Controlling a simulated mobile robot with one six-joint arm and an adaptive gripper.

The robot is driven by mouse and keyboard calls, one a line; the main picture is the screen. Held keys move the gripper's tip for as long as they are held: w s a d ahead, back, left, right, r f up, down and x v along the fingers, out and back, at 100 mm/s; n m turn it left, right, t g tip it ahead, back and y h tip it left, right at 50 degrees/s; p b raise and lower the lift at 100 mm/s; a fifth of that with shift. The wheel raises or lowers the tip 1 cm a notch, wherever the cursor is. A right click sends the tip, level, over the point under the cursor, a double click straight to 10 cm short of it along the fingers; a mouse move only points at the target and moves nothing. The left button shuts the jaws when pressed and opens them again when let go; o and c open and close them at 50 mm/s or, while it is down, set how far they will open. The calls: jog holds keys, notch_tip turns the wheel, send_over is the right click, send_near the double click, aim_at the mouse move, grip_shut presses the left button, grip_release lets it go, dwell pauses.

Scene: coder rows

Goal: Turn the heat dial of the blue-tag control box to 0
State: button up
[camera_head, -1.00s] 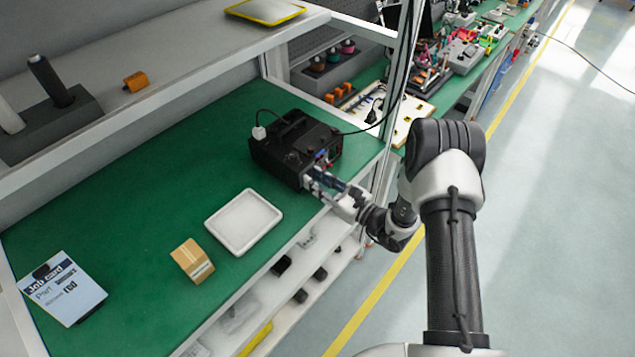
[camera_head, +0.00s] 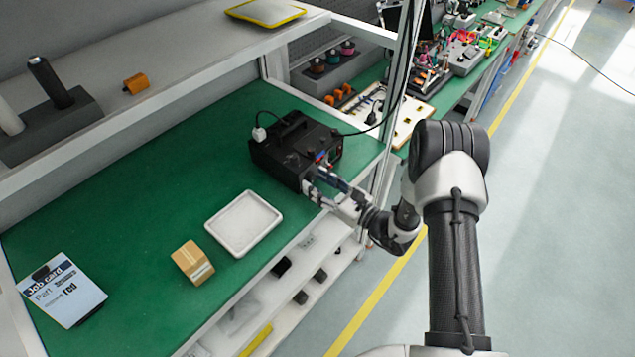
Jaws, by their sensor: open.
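A black control box (camera_head: 285,145) stands on the green bench top near its right end, with a handle on top and a cable at its back. A small blue patch and a red spot show on its front right side. My gripper (camera_head: 312,184) is open at the front face of the box, close to its lower front edge. Its fingers hide part of that face. The heat dial and its setting cannot be made out, and I cannot tell whether a finger touches it.
A white tray (camera_head: 243,251), a tan block (camera_head: 192,262) and a job card (camera_head: 62,291) lie on the green bench (camera_head: 140,200). A metal upright (camera_head: 400,75) stands right of the box. A shelf (camera_head: 170,60) runs above the bench's back.

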jog(key=v, duration=1.1)
jog(key=shift+s+r, duration=0.1)
jog(key=shift+s, duration=0.05)
jog(key=s+a+r+n+g+y, duration=0.1)
jog(key=s+a+r+n+g, duration=0.35)
jog(key=r+n, duration=0.2)
jog(key=s+a+r+n+g, duration=0.3)
jog(key=s+r+n+g, duration=0.25)
jog(key=r, duration=0.25)
jog(key=s+d+r+n+g+h, duration=0.1)
jog(key=s+r+n+g+h, duration=0.15)
jog(key=s, duration=0.25)
jog(key=s+d+r+n+g+h, duration=0.1)
jog(key=s+r+n+h, duration=0.15)
jog(key=s+n, duration=0.2)
jog(key=s+d+r+n+t+h, duration=0.2)
jog(key=s+d+n+t+h, duration=0.1)
jog(key=d+h, duration=0.2)
jog(key=s+d+r+n+t+h, duration=0.3)
jog(key=s+d+t+h, duration=0.1)
jog(key=d, duration=0.4)
jog(key=shift+r+h, duration=0.35)
jog(key=shift+h, duration=0.25)
